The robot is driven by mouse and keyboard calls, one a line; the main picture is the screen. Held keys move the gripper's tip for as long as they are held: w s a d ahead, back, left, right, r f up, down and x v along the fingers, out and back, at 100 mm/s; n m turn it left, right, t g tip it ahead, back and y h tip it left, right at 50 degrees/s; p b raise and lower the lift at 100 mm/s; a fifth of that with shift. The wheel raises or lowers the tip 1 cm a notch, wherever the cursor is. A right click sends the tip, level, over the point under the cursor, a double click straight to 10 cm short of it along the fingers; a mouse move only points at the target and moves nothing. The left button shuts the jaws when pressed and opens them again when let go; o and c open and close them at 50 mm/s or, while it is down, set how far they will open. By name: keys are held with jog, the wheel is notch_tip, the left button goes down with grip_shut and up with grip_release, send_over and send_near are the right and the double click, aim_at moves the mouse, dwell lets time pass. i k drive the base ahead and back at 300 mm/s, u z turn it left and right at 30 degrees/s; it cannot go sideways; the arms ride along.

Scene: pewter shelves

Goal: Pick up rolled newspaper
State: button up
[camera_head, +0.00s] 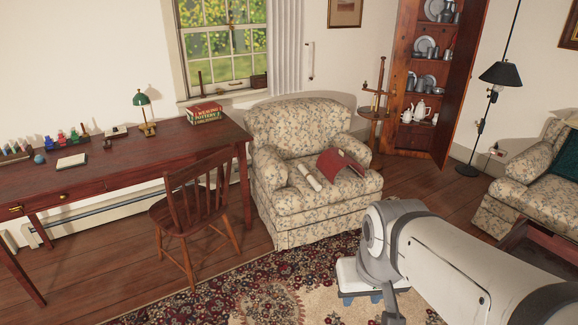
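A pale roll that looks like the rolled newspaper (309,177) lies on the seat of a floral armchair (288,216), towards its left arm. A dark red book or folder (342,162) lies beside it on the right, tilted. My arm reaches in from the lower right. A white part with blue tips, apparently my gripper (360,297), is low over the rug in front of the chair, apart from the roll. Whether its fingers are apart cannot be made out.
A wooden chair (196,198) stands left of the armchair, by a long desk (100,164) with a green lamp (144,112). A small round stand (375,113) and corner cupboard (446,85) are behind. A sofa (520,178) is at right. The patterned rug (265,295) in front is clear.

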aim_at(316, 185)
jog(key=z, duration=0.05)
jog(key=i, duration=3.5)
jog(key=z, duration=0.15)
